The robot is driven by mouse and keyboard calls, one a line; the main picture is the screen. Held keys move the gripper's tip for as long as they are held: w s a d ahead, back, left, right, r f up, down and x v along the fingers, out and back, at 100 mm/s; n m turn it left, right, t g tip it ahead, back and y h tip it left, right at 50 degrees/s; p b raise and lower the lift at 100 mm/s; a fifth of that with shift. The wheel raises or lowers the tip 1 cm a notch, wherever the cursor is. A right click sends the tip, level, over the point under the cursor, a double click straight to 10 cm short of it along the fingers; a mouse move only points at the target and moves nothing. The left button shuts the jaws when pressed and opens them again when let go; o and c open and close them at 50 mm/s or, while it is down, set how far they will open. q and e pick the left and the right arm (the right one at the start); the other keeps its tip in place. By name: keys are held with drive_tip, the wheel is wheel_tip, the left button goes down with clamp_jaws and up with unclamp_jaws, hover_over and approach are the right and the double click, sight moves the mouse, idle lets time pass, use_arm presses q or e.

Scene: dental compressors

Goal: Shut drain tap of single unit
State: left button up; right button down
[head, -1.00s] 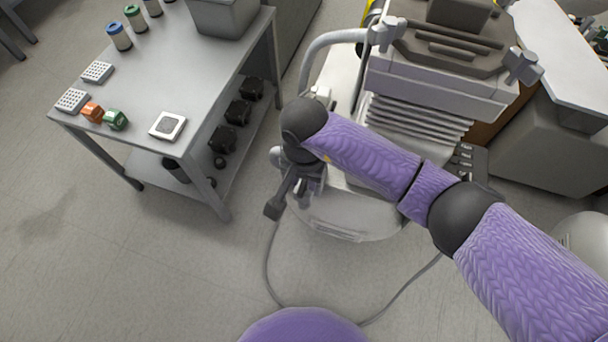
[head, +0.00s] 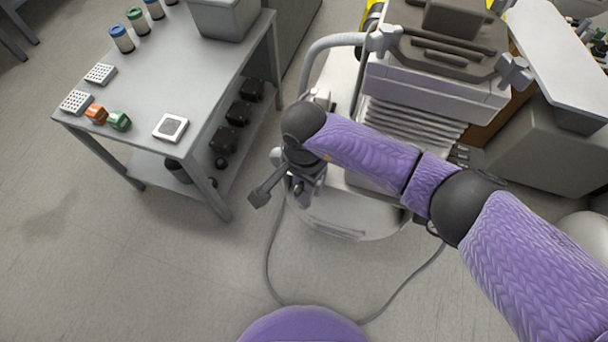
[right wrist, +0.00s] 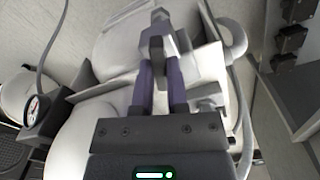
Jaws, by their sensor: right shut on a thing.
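The single unit (head: 345,215) is a pale compressor with a rounded base, standing on the floor at the centre of the head view. My right gripper (head: 306,188) is at its left side, pointing down, with its fingertips mostly hidden by my wrist. In the right wrist view, the two purple fingers of my right gripper (right wrist: 160,72) are closed on a small grey lever, the drain tap (right wrist: 158,42), in front of the white body. The tap's base is partly hidden by the fingers. My left gripper is out of view.
A grey table (head: 190,75) with bottles, racks and small boxes stands at the left. A grey cable (head: 268,265) loops over the floor in front of the unit. A round gauge (right wrist: 33,110) shows at the left of the wrist view. Floor at lower left is clear.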

drive_tip(key=shift+r+m, duration=0.1)
drive_tip(key=shift+m, duration=0.9)
drive_tip(key=m+p, duration=0.2)
drive_tip(key=m, duration=0.4)
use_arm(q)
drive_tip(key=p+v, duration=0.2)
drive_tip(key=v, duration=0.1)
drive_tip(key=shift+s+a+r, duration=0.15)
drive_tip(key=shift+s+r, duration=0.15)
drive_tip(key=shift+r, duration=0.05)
use_arm(e)
drive_tip(key=m, duration=0.6)
drive_tip(key=shift+m, duration=0.3)
drive_tip(key=c, duration=0.6)
unclamp_jaws()
drive_tip(key=shift+c, duration=0.2)
